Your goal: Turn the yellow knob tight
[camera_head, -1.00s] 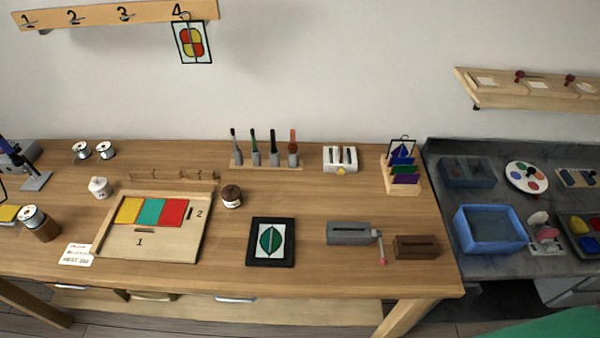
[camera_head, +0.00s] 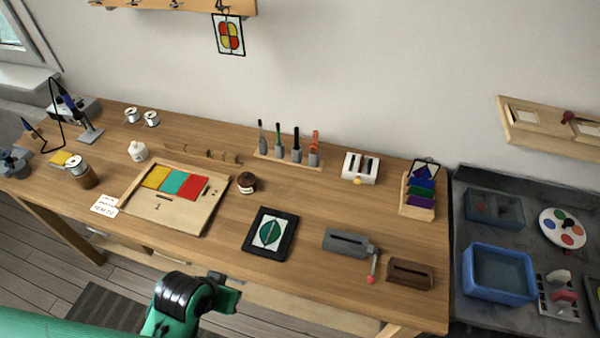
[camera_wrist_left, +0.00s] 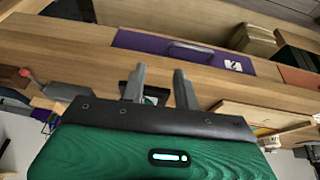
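The yellow knob (camera_head: 357,181) is small and sits on the front of a white slotted block (camera_head: 361,166) at the back of the table, right of centre. Its fine shape is too small to tell. My left gripper (camera_head: 228,292) is low in the head view, in front of the table's front edge and well away from the knob. In the left wrist view its two grey fingers (camera_wrist_left: 160,84) stand apart with nothing held between them. The knob cannot be made out in the left wrist view. My right gripper is not in view.
A grey box with a red-tipped crank (camera_head: 350,243) and a brown slotted block (camera_head: 410,274) stand front right. A black framed leaf panel (camera_head: 270,234) lies mid-table. A tool rack (camera_head: 288,160) and a card stand (camera_head: 418,207) flank the white block. Bare wood lies before it.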

